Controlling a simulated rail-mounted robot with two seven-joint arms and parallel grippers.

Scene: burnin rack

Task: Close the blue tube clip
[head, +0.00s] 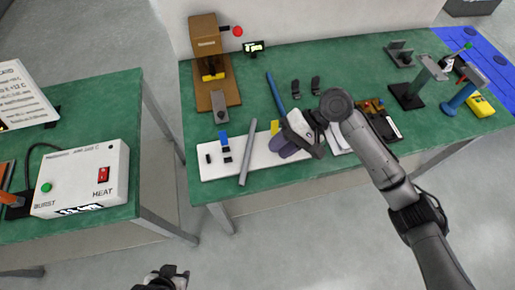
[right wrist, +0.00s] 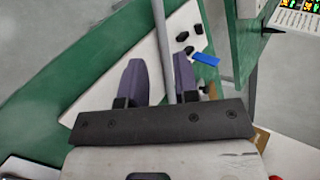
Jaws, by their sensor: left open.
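A small blue clip (head: 223,137) is at the far left edge of the white board (head: 264,165); it also shows in the right wrist view (right wrist: 205,59). I cannot tell whether it is open. Small black pieces (head: 226,149) lie near it. A grey tube (head: 248,152) lies across the board. My right gripper (head: 279,141) is over the board, right of the tube and clip. Its purple fingers (right wrist: 160,80) are apart, with the tube in view between them and no visible grip. My left gripper (head: 172,272) is low at the bottom edge, away from the board, partly cut off.
A blue rod (head: 275,93) lies behind the board. A brown press-like stand (head: 208,60) is at the back left. A white heater box (head: 84,180) sits on a separate left table, with a gap between tables. Stands (head: 417,84) and a yellow meter (head: 480,104) are right.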

